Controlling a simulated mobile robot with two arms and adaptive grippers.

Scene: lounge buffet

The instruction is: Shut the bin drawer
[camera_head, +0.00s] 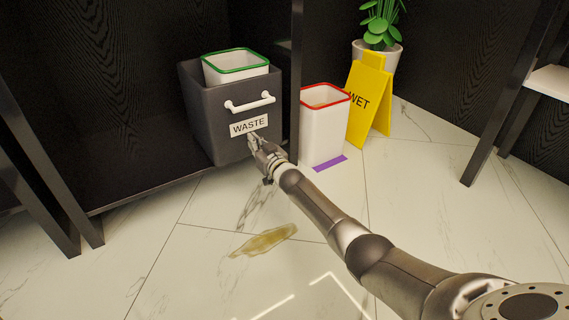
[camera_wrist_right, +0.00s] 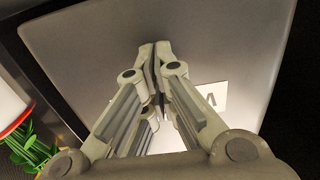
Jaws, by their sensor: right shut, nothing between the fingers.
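The bin drawer (camera_head: 216,137) is a dark grey box front with a white bar handle (camera_head: 249,102) and a white label reading WASTE (camera_head: 248,125). It stands out from the black cabinet, with a white bin with a green rim (camera_head: 236,68) inside it. My right gripper (camera_head: 254,138) is shut and empty, its fingertips at the drawer front just below the label. In the right wrist view the shut fingertips (camera_wrist_right: 155,50) point at the grey drawer front (camera_wrist_right: 225,45), with part of the label (camera_wrist_right: 209,99) behind them. I cannot tell whether they touch it. My left gripper is not in view.
A white bin with a red rim (camera_head: 321,130) stands on the floor right of the drawer, near a purple strip (camera_head: 330,163). A yellow WET sign (camera_head: 368,98) and a potted plant (camera_head: 380,30) stand behind it. A yellowish spill (camera_head: 264,241) lies on the tiled floor.

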